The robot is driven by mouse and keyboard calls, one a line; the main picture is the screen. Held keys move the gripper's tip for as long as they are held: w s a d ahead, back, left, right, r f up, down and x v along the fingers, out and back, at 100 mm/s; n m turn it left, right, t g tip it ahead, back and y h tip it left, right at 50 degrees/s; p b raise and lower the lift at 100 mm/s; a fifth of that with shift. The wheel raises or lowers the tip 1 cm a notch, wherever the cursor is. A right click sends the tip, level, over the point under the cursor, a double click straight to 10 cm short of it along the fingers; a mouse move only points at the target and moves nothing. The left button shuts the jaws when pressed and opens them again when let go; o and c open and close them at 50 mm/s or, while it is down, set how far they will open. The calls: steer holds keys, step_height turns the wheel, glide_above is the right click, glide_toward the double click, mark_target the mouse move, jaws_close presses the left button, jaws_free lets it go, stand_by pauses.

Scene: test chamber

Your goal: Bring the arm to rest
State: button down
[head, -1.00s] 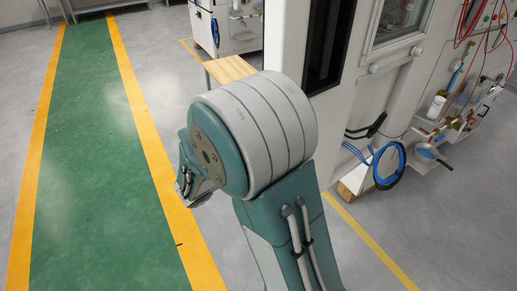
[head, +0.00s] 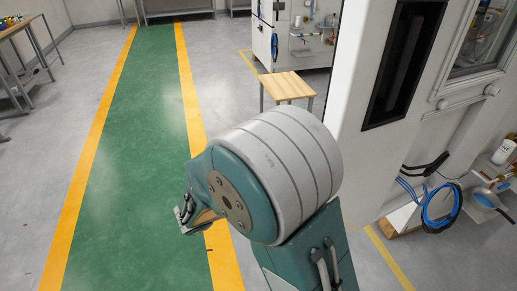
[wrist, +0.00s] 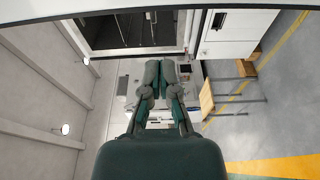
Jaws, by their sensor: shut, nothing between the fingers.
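My gripper (wrist: 166,72) points away from the camera in the wrist view. Its two dark green fingers lie close together at the tips, with nothing between them. In the head view my arm is folded in the lower middle, its big grey and teal joint in front. That joint hides most of the arm behind it, and I cannot make out the fingers there.
A white cabinet (head: 352,110) with a dark window stands close on my arm's right. A small wooden-topped table (head: 285,86) is behind the arm, also in the wrist view (wrist: 207,100). The green walkway (head: 130,130) is clear.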

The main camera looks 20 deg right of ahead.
steer(key=s+d+m+g+y, duration=0.2)
steer(key=s+d+g+y, duration=0.2)
steer(key=s+y, duration=0.55)
steer(key=s+a+r+t+y, duration=0.5)
steer(key=a+r+t+y, duration=0.1)
steer(key=y, duration=0.2)
steer(key=shift+s+a, duration=0.35)
steer(key=shift+d, duration=0.2)
